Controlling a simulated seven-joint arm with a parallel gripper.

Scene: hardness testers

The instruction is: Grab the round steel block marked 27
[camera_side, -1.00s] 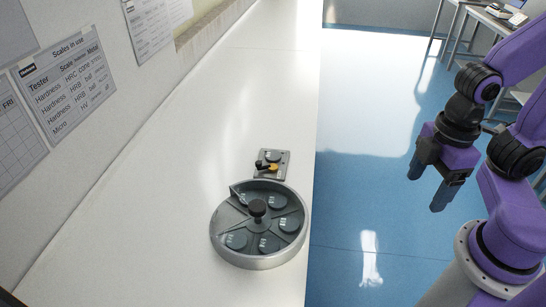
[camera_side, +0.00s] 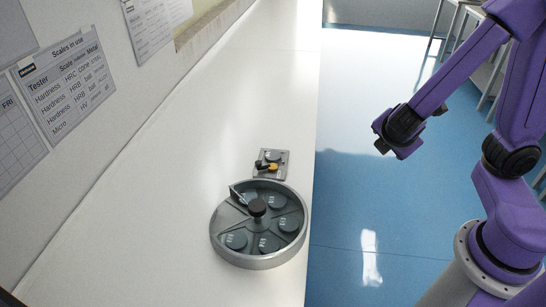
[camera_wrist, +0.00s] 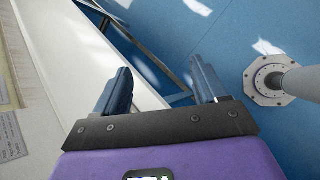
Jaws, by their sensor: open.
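Several dark round blocks, one of them at the front left (camera_side: 236,239), sit in separate compartments of a round metal tray (camera_side: 262,263) on the white bench. Their marks are too small to read, so I cannot tell which is 27. A black knob (camera_side: 257,207) stands at the tray's centre. My gripper (camera_wrist: 160,67) is open and empty in the wrist view, its two dark fingers apart. In the side view it hangs over the blue floor, right of the bench and well away from the tray; its fingers are mostly hidden there.
Behind the tray is a small grey plate (camera_side: 284,155) with a round piece and a black and yellow lever (camera_side: 268,167). The wall with paper charts (camera_side: 65,83) bounds the bench at left. The bench beyond the plate is clear.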

